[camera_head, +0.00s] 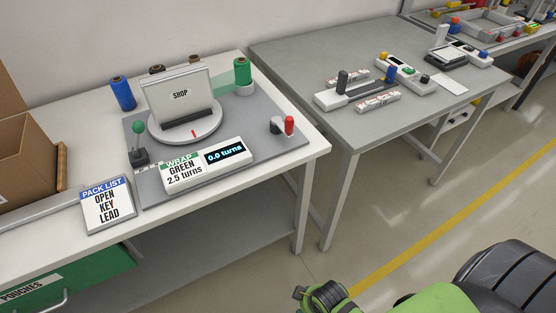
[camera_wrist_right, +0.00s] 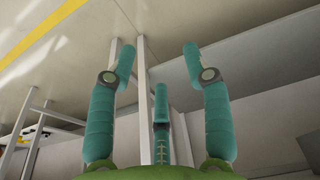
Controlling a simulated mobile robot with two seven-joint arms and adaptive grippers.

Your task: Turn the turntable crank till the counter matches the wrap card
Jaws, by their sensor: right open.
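The turntable (camera_head: 207,131) is a round pale disc with a red mark, carrying a silver box labelled SHOP (camera_head: 168,88). A crank with a red handle (camera_head: 289,125) stands to its right on the grey base plate. The counter (camera_head: 225,152) reads 0.0 turns. The wrap card (camera_head: 183,176) beside it reads WRAP GREEN 2.5 turns. A green film roll (camera_head: 243,72) stands behind, with pale green film towards the box. My right gripper (camera_wrist_right: 159,62) is open and empty in the wrist view, away from the crank. My left gripper is not in view.
A green-knobbed lever (camera_head: 138,130) stands left of the turntable. A blue roll (camera_head: 122,93) is behind it. A pack list card (camera_head: 107,205) reads OPEN KEY LEAD. A cardboard box (camera_head: 28,160) is at left. A second table (camera_head: 370,132) holds several devices.

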